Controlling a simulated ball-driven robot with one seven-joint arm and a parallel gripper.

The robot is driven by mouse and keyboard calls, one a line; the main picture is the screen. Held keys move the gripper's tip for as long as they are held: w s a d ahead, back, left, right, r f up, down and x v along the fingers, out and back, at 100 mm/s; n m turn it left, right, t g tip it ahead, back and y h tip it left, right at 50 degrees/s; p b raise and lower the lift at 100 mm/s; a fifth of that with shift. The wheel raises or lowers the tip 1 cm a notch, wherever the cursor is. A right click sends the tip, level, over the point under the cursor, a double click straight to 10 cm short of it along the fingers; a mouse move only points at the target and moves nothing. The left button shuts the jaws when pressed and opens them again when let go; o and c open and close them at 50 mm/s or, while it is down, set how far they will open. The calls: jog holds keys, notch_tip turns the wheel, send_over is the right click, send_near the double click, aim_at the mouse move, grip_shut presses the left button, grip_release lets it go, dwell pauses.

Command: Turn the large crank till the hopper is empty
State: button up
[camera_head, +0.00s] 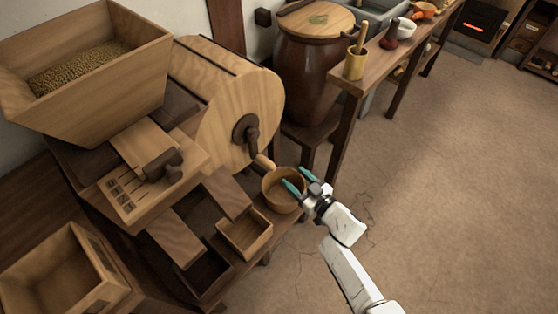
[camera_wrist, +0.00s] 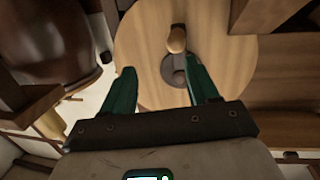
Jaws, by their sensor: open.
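The hopper (camera_head: 90,70) is a wide wooden funnel at the upper left in the head view, with a layer of small tan grain (camera_head: 80,68) in it. To its right is a round wooden drum (camera_head: 225,100). The large crank (camera_head: 248,134) has a dark hub and arm on the drum's face and a pale wooden knob (camera_head: 264,162) pointing outward. My gripper (camera_head: 299,180) is open and empty, to the lower right of the knob and apart from it. In the wrist view the knob (camera_wrist: 176,40) appears beyond my teal fingers (camera_wrist: 159,66), nearer the right one.
A round wooden tub (camera_head: 270,192) is below my gripper in the head view. Wooden trays (camera_head: 244,240) and an open box (camera_head: 55,270) stand at the machine's front. A large brown jar (camera_head: 305,75) and a bench (camera_head: 385,70) are behind. The floor at right is clear.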

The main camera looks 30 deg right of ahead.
aim_at(269, 166)
jog(key=w+a+y+b, duration=0.1)
jog(key=w+b, duration=0.1)
jog(key=w, duration=0.1)
jog(key=w+a+f+y+b, duration=0.1)
jog(key=w+b, duration=0.1)
jog(key=w, duration=0.1)
jog(key=w+a+n+b, duration=0.1)
jog(key=w+a+b, duration=0.1)
jog(key=w, duration=0.1)
jog(key=shift+w+f+y, duration=0.15)
jog(key=shift+y, duration=0.25)
jog(key=shift+w, duration=0.25)
jog(key=shift+c, duration=0.3)
jog(key=c, duration=1)
jog(key=shift+a, duration=0.15)
